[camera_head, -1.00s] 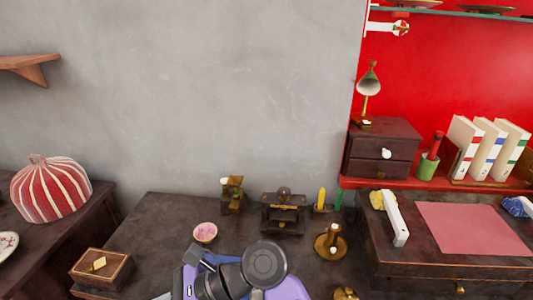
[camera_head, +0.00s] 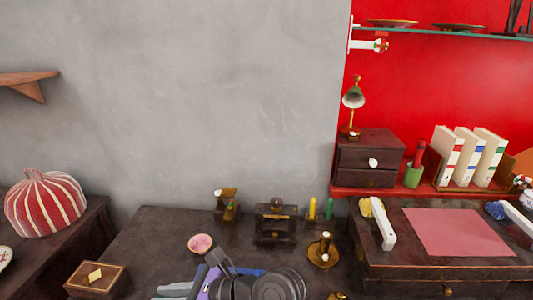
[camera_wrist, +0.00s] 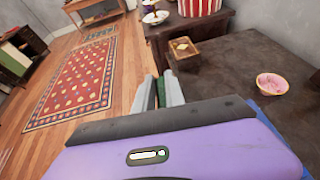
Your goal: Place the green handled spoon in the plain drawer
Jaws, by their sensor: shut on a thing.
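My gripper (camera_wrist: 160,92) shows in the wrist view as two pale grey fingers shut on a thin dark green piece (camera_wrist: 161,91), which looks like the handle of the green handled spoon. The rest of the spoon is hidden. In the head view grey fingers (camera_head: 178,290) show at the bottom edge, over the dark table, with no spoon visible there. A small dark chest (camera_head: 368,157) with two shut drawers and a white knob stands on the red shelf at the right. The desk front (camera_head: 435,287) has a brass knob. I cannot tell which drawer is the plain one.
The dark table (camera_head: 150,235) bears a pink bowl (camera_head: 200,244), a brass candlestick (camera_head: 323,252), a small dark stand (camera_head: 275,222) and a wooden box (camera_head: 96,279). A pink mat (camera_head: 457,232) lies on the desk. The wrist view shows a patterned red rug (camera_wrist: 75,85) on open floor.

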